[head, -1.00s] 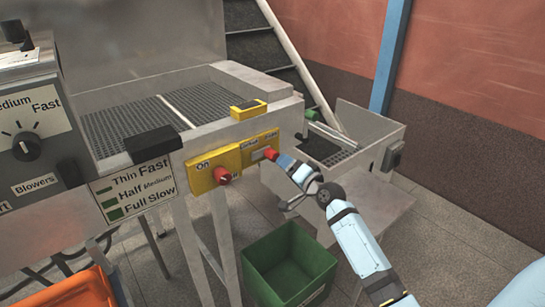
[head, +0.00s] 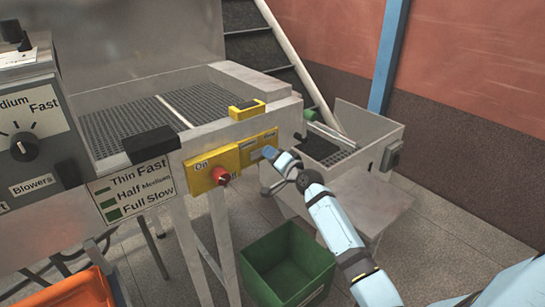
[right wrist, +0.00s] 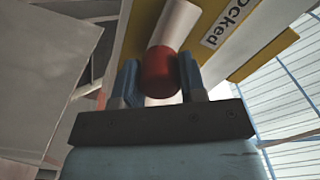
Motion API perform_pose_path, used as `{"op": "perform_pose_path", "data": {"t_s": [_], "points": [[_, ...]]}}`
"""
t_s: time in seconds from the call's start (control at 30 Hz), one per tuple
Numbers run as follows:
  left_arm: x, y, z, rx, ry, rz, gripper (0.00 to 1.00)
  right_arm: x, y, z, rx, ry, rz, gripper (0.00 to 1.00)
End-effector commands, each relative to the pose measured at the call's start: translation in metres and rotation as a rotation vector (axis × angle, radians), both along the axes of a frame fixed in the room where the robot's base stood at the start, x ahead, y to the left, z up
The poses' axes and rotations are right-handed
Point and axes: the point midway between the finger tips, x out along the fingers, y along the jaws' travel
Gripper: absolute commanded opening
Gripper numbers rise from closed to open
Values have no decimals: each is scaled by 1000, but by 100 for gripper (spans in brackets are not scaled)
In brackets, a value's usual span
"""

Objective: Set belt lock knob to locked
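The belt lock knob shows in the right wrist view as a red rounded end (right wrist: 160,72) on a pale cylindrical lever. It sits by a yellow panel with a label whose readable part is "ocked". My right gripper (right wrist: 160,82) has a blue finger on each side of the red end, and both seem to touch it. In the head view my right gripper (head: 268,153) is at the right part of the yellow panel (head: 245,154), and the red end is hidden there. My left gripper is not in view.
A red On/Off knob (head: 222,176) is left of my right gripper on the same panel. A green bin (head: 288,265) stands on the floor below. A metal tray (head: 375,140) is behind on the right. An orange bin (head: 85,290) is at lower left.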

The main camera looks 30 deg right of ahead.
Motion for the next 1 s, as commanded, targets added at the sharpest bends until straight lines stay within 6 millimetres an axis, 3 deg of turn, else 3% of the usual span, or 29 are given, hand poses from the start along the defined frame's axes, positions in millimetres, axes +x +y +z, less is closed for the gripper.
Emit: {"op": "perform_pose_path", "data": {"t_s": [0.07,0.2,0.47,0.73,0.77,0.8,0.87,1.0], "points": [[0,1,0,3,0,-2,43,0,0,0,0,0,0,0],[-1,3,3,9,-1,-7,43,0,4,1,1,1,1,0],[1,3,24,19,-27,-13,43,-4,42,2,2,2,1,0],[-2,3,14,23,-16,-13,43,-4,46,-1,2,2,4,0],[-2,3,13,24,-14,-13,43,-4,46,-1,2,2,4,40],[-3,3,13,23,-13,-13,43,-4,46,-1,2,2,4,49],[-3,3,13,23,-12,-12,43,-4,46,-1,2,1,3,63],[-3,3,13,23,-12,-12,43,-4,45,-1,1,1,2,63]]}}
